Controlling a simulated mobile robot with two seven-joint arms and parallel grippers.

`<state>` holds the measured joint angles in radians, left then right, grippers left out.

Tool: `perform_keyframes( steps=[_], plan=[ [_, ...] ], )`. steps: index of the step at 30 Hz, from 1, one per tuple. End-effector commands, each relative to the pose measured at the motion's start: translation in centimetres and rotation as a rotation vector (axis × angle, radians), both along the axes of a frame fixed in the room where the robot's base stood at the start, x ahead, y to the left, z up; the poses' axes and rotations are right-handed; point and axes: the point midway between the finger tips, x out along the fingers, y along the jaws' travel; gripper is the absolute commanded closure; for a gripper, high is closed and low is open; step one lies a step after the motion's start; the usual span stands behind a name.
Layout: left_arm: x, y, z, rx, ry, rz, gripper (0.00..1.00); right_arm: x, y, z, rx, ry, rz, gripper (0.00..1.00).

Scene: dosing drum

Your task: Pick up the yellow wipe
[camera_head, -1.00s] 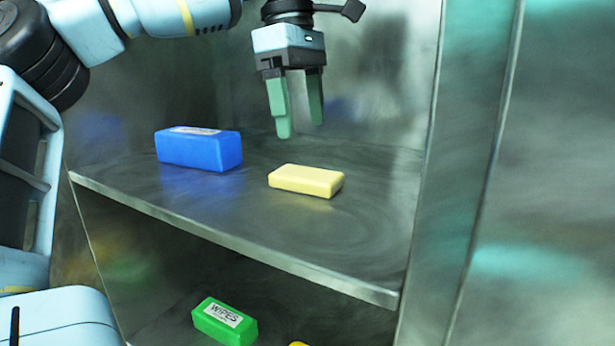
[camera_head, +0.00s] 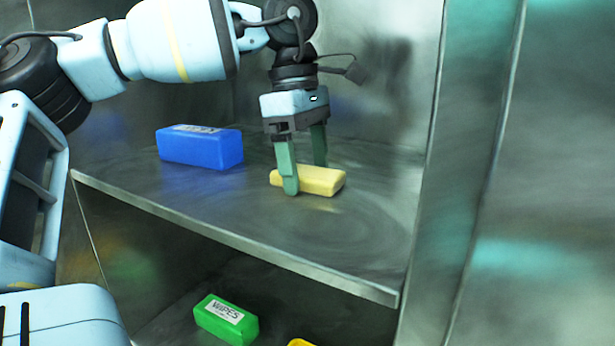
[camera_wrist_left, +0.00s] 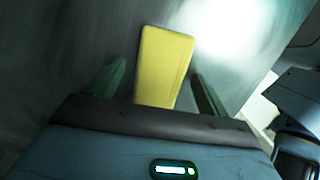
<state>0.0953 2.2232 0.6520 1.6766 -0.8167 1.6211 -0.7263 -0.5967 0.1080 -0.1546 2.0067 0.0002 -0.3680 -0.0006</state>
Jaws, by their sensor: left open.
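The yellow wipe (camera_head: 320,180) is a pale yellow block lying flat on the upper metal shelf. My left gripper (camera_head: 305,178) points down at it with green fingers. One finger is in front of the wipe and covers part of its left end; the other is behind it. In the left wrist view the wipe (camera_wrist_left: 164,68) lies between the two open fingers of the left gripper (camera_wrist_left: 158,85), with a gap on each side. My right gripper is not in view.
A blue block (camera_head: 200,147) stands on the upper shelf (camera_head: 190,200) to the left of the wipe. A green wipes pack (camera_head: 226,318) is on the lower shelf, with part of a yellow thing (camera_head: 300,343) at the bottom edge. A metal upright (camera_head: 465,170) stands at right.

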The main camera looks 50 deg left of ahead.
Motion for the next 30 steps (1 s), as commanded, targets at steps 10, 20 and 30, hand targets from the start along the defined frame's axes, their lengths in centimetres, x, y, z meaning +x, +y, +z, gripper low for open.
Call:
perform_keyframes(
  steps=[10, 20, 30],
  plan=[
    [0.0, 0.0, 0.0, 0.0, 0.0, 0.0, 0.47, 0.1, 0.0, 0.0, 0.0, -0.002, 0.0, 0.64],
    [0.0, 0.0, 0.1, 0.0, 0.0, 0.0, 0.7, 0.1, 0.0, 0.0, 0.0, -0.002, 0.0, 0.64],
    [0.0, 0.0, 1.4, 0.0, -0.001, 0.001, 0.7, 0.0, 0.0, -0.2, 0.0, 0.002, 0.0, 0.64]
  ],
)
